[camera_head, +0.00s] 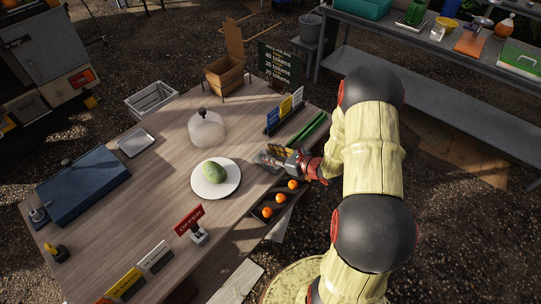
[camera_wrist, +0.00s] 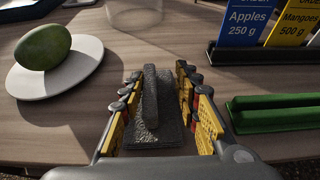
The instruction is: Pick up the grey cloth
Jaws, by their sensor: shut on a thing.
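The grey cloth (camera_wrist: 151,105) is dark and rough-textured, with a raised ridge standing up from a flat part. My gripper (camera_wrist: 158,84) has its yellow-padded fingers on both sides of this ridge and is shut on it. In the head view, my gripper (camera_head: 277,155) is low over the right side of the wooden table, and the cloth (camera_head: 264,160) shows only as a small grey patch at its fingers. The cloth's flat part looks to be at the table top; I cannot tell whether it is touching.
A white plate (camera_head: 233,188) with a green mango (camera_head: 213,172) lies left of my gripper. A dark tray (camera_head: 285,206) of oranges is in front. A glass dome (camera_head: 206,128) stands further left.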

